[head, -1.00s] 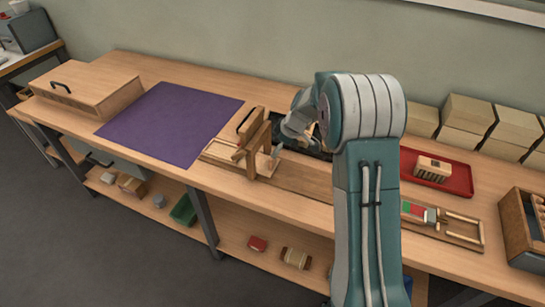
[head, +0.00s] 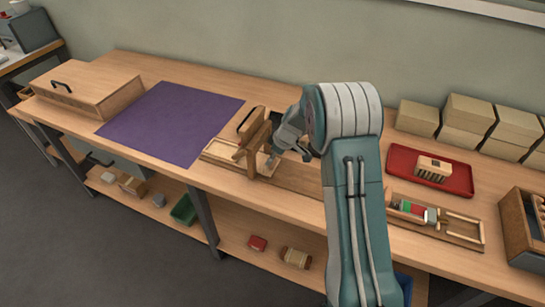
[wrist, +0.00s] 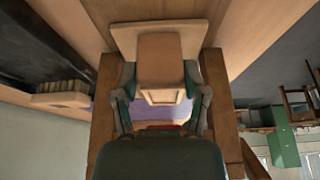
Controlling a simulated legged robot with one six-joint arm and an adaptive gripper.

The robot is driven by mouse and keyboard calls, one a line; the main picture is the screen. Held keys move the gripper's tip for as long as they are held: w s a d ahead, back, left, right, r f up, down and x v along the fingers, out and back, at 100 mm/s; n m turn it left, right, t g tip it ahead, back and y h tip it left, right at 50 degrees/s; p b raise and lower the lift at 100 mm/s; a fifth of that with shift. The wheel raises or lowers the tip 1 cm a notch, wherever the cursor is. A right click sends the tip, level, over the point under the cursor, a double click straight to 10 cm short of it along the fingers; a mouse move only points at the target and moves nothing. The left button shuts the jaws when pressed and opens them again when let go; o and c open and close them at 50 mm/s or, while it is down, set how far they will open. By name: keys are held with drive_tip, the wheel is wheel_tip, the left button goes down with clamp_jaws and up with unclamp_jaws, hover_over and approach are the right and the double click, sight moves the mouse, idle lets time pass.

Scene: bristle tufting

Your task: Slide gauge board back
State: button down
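The gauge board fixture (head: 257,146) stands on the bench in the head view. It is an upright wooden frame on a shallow wooden tray (head: 225,153). My gripper (head: 279,158) is low at the right side of this frame. In the wrist view, my gripper (wrist: 160,85) has its two fingers apart, one on each side of a pale wooden block (wrist: 160,50). Wooden posts flank the fingers. I cannot tell whether the fingers touch the block, or which wooden piece is the gauge board.
A purple mat (head: 172,122) lies left of the frame, and a lidded wooden box (head: 88,84) beyond it. Right of my arm are a red tray (head: 400,164) with a bristled block (head: 434,168), a wooden jig (head: 462,232) and several stacked boxes (head: 468,115).

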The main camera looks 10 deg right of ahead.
drive_tip(key=shift+d+f, duration=0.1)
drive_tip(key=s+d, duration=0.5)
drive_tip(key=d, duration=0.2)
drive_tip(key=s+d, duration=0.5)
drive_tip(key=d, duration=0.2)
drive_tip(key=s+d, duration=0.6)
drive_tip(key=d, duration=0.1)
drive_tip(key=shift+d, duration=0.4)
drive_tip(key=shift+c, duration=0.6)
unclamp_jaws()
drive_tip(key=shift+f, duration=0.1)
drive_tip(key=shift+d+r, duration=0.15)
drive_tip(key=shift+r, duration=0.25)
drive_tip(key=v, duration=1.1)
drive_tip(key=shift+r, duration=0.1)
